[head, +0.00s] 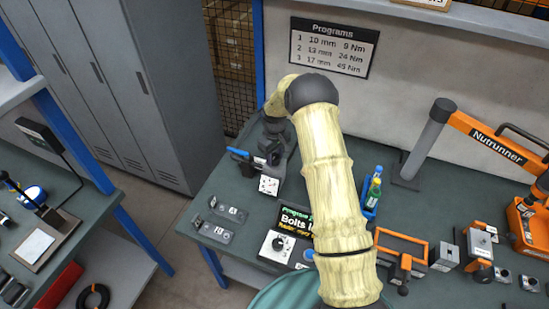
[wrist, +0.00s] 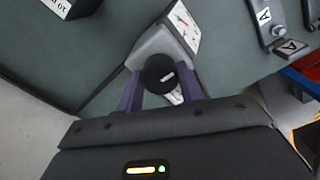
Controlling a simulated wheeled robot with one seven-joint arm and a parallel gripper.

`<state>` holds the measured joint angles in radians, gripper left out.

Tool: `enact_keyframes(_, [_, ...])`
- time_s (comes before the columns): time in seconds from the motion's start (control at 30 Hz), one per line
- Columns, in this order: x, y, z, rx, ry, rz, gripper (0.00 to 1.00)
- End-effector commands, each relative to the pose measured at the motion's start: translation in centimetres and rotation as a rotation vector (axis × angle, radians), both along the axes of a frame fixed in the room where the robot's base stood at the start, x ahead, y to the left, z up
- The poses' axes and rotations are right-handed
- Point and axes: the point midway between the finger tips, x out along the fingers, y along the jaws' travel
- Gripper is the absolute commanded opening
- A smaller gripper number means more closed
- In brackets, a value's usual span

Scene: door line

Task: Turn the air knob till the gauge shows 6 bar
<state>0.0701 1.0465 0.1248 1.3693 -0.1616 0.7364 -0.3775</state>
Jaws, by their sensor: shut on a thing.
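The air unit is a grey block with a round black knob (wrist: 160,74) and a white gauge face (wrist: 183,27) beside it in the wrist view. My gripper (wrist: 160,88) is shut on the knob, with one purple finger on each side. In the head view the white gauge face (head: 268,185) shows at the back left of the bench, just below my gripper (head: 272,153). The knob is hidden there by my gripper. The gauge is seen too small and too slanted to read its needle.
Brackets marked A (head: 232,212) lie left of the gauge. A white box with a black dial (head: 278,243) and a Bolts screen (head: 295,220) stand nearer. Bottles (head: 374,187), an orange frame (head: 402,248) and the nutrunner (head: 495,140) are to the right.

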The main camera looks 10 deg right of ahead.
Motion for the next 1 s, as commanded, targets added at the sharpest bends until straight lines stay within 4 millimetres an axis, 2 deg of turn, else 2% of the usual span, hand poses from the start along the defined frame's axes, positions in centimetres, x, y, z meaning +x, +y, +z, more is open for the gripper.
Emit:
enact_keyframes(0.47, [0.13, 0.12, 0.15, 0.002, -0.004, 0.022, 0.15])
enact_keyframes(0.5, [0.13, 0.12, 0.15, 0.002, -0.004, 0.021, 0.42])
enact_keyframes(0.6, [0.11, 0.09, 0.13, 0.002, -0.004, 0.021, 0.59])
enact_keyframes(1.0, [0.09, 0.02, 0.55, 0.001, -0.003, 0.020, 0.59])
